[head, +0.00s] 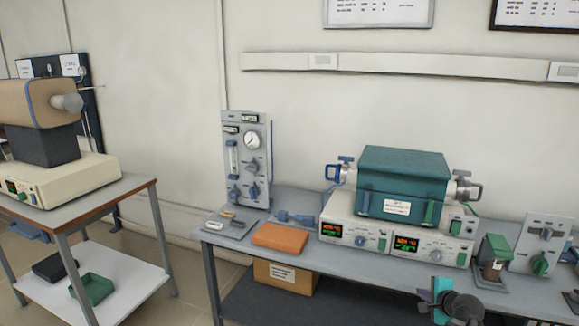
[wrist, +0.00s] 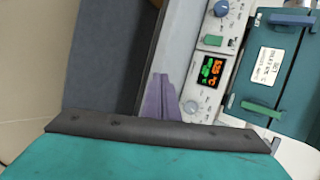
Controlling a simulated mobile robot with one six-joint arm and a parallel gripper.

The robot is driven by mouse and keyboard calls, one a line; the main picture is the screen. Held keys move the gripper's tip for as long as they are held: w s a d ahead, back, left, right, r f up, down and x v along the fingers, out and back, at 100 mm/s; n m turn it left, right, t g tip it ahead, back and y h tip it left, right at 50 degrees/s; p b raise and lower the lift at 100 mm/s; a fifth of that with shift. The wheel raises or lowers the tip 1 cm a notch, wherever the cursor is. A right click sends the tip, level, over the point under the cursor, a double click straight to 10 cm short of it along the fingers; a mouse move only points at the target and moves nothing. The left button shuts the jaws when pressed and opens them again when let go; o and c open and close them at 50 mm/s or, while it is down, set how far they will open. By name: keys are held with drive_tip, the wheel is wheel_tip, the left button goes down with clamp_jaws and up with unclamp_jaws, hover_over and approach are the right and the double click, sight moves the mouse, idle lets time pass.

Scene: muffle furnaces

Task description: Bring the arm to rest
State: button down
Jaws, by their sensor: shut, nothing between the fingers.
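My gripper (head: 426,301) shows at the lower right of the head view, in front of the bench edge and below the furnace. In the wrist view its purple fingers (wrist: 160,98) are together, with nothing between them. The teal gripper body fills the bottom of that view. The teal muffle furnace (head: 402,172) sits on a cream control base with two lit displays, and its lid looks closed. The furnace also shows at the right of the wrist view (wrist: 275,60), tilted. My gripper looks apart from it.
The grey bench (head: 310,262) carries an orange pad (head: 280,238), a gas panel (head: 247,160) at its left and a small green-topped device (head: 494,258) at its right. A cardboard box (head: 287,276) stands below. A second table (head: 110,205) with a tan tube furnace (head: 35,103) stands left, across a floor gap.

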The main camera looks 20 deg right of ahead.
drive_tip(key=w+a+f+n+g+y, duration=0.25)
drive_tip(key=a+f, duration=0.75)
drive_tip(key=a, duration=0.5)
drive_tip(key=w+a+f+n+g+y, duration=0.2)
drive_tip(key=a+f+n+y, duration=0.15)
drive_tip(key=a+f, duration=1)
drive_tip(key=s+a+f+n+g, duration=0.4)
drive_tip(key=s+a+f, duration=0.3)
drive_tip(key=s+a, duration=0.3)
drive_tip(key=s+a+f+n+g, duration=0.3)
drive_tip(key=s+a+f+n, duration=0.25)
drive_tip(key=s+a, duration=0.5)
drive_tip(key=s+d+f+n+g+h, duration=0.2)
drive_tip(key=s+n, duration=0.4)
drive_tip(key=s, duration=0.5)
drive_tip(key=shift+f+n+g+h, duration=0.35)
drive_tip(key=shift+f+g+h, duration=0.15)
drive_tip(key=shift+g, duration=0.75)
drive_tip(key=shift+d, duration=0.2)
